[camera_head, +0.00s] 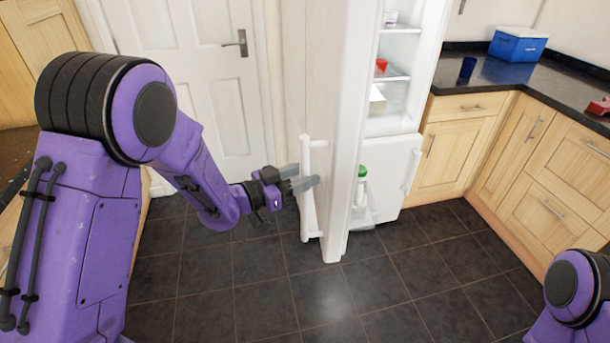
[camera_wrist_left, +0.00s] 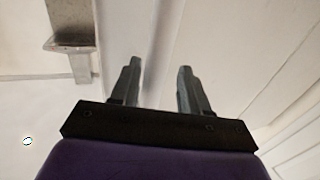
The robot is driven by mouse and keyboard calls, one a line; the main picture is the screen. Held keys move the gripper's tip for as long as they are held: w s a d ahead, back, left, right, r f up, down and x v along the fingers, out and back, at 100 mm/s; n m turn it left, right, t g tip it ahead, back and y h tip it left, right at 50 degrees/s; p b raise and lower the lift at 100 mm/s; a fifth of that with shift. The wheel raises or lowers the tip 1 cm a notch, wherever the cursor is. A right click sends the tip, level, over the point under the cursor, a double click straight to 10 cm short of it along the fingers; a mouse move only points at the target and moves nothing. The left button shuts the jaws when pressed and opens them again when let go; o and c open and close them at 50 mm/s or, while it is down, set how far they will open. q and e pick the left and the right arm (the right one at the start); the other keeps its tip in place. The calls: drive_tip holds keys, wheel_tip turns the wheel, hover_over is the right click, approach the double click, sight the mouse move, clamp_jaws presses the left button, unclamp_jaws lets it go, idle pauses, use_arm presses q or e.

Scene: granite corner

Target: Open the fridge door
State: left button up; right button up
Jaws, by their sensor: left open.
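The white fridge (camera_head: 403,100) stands at the back with its shelves showing. Its door (camera_head: 340,120) is swung wide open towards me and seen nearly edge-on. A long white vertical handle (camera_head: 308,215) is on the door's outer face, on the left. My left gripper (camera_head: 303,180) is at this handle, about mid-height, with its fingers apart. In the left wrist view the fingers (camera_wrist_left: 157,85) are open in front of pale surfaces. I cannot tell whether they touch the handle. My right gripper is out of view.
A green-capped bottle (camera_head: 362,180) sits low in the door's inner side. A closed white lower front (camera_head: 395,175) is below the shelves. Wooden cupboards (camera_head: 460,150) and a dark worktop with a blue box (camera_head: 517,43) are at the right. The tiled floor (camera_head: 350,300) is clear.

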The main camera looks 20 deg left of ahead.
use_arm(q)
drive_tip(key=b+v, duration=0.2)
drive_tip(key=v, duration=0.8)
drive_tip(key=shift+s+a+b, duration=0.2)
drive_tip(key=shift+b, duration=0.15)
drive_tip(key=w+a+f+n+t+y, duration=0.1)
drive_tip(key=w+a+f+n+y, duration=0.1)
drive_tip(key=a+f+n+y, duration=0.5)
drive_tip(key=s+f+n+g+y, duration=0.2)
drive_tip(key=s+f+n+y, duration=0.1)
drive_tip(key=f, duration=0.5)
drive_tip(key=s+f+n+g+y, duration=0.2)
drive_tip(key=s+f+n+y, duration=0.15)
drive_tip(key=f, duration=0.35)
drive_tip(key=s+d+f+g, duration=0.1)
drive_tip(key=s+f+g, duration=0.3)
drive_tip(key=s+f, duration=0.3)
drive_tip(key=s+d+f+n+g+y, duration=0.1)
drive_tip(key=s+f+g, duration=0.2)
drive_tip(key=s+f, duration=0.4)
drive_tip(key=s, duration=0.8)
drive_tip(key=shift+s+d+f+g, duration=0.25)
drive_tip(key=shift+d+g, duration=0.05)
drive_tip(key=shift+g, duration=0.1)
